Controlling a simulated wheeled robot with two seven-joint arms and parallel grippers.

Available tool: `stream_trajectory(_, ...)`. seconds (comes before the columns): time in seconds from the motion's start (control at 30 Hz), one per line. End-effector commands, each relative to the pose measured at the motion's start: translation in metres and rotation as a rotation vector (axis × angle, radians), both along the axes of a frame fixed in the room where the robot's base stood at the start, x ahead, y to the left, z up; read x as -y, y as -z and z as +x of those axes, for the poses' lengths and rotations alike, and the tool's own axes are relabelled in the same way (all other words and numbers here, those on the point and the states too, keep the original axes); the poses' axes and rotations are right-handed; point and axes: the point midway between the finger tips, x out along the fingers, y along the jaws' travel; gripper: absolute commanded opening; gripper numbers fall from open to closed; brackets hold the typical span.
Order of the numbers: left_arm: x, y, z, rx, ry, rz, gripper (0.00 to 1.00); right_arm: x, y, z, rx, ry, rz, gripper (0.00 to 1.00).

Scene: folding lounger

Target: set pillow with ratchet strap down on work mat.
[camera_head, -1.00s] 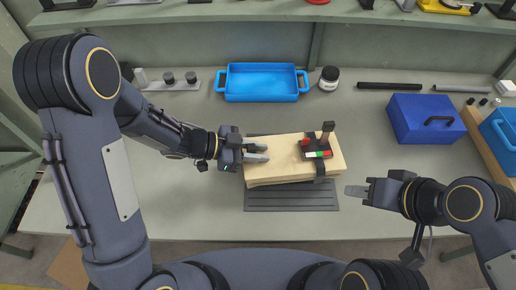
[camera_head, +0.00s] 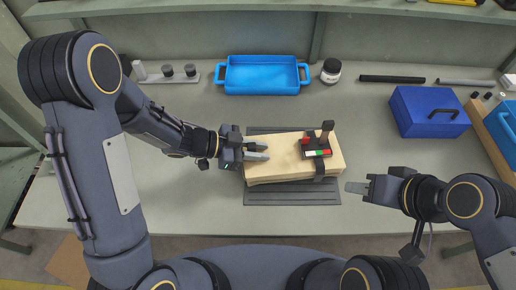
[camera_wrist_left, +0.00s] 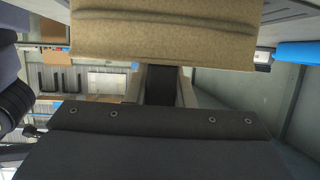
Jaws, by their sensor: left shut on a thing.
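The pillow (camera_head: 270,170) is a tan, slightly angled block above the dark ribbed work mat (camera_head: 290,196). The mat shows along its far and near edges. I cannot tell whether the pillow touches the mat. The ratchet strap (camera_head: 316,154), with a black body, red parts and a green-white-red label, is around the pillow right of its middle. My left gripper (camera_head: 264,152) is shut on the pillow's left part. In the left wrist view the pillow (camera_wrist_left: 165,38) fills the upper middle. My right gripper (camera_head: 357,188) is right of the pillow, apart from it; its finger gap is unclear.
A blue tray (camera_head: 262,77) and a dark-lidded jar (camera_head: 331,71) stand behind the mat. A rack with black knobs (camera_head: 168,75) is at back left. A blue toolbox (camera_head: 430,112) and black rod (camera_head: 392,79) are at right. Bare table lies around the mat.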

Motion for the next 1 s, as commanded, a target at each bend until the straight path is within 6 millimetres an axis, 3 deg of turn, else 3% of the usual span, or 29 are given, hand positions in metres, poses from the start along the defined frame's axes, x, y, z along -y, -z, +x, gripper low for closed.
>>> stream_trajectory(0.43, 0.0003, 0.0012, 0.0001, 0.001, 0.000, -0.002, 0.00, 0.0000, 0.0011, 0.0000, 0.000, 0.000, 0.000, 0.36)
stream_trajectory(0.47, 0.0003, 0.0012, 0.0002, 0.001, 0.000, -0.002, 0.26, 0.0000, 0.0011, 0.0000, 0.000, 0.000, 0.000, 0.36)
stream_trajectory(0.63, 0.0002, 0.0015, 0.0002, 0.000, 0.000, -0.001, 0.47, 0.0000, 0.0011, 0.0000, 0.000, 0.000, 0.000, 0.36)
stream_trajectory(1.0, -0.0021, 0.0014, 0.0000, 0.000, -0.001, 0.001, 0.47, 0.0000, 0.0010, 0.0000, 0.000, 0.000, 0.000, 0.36)
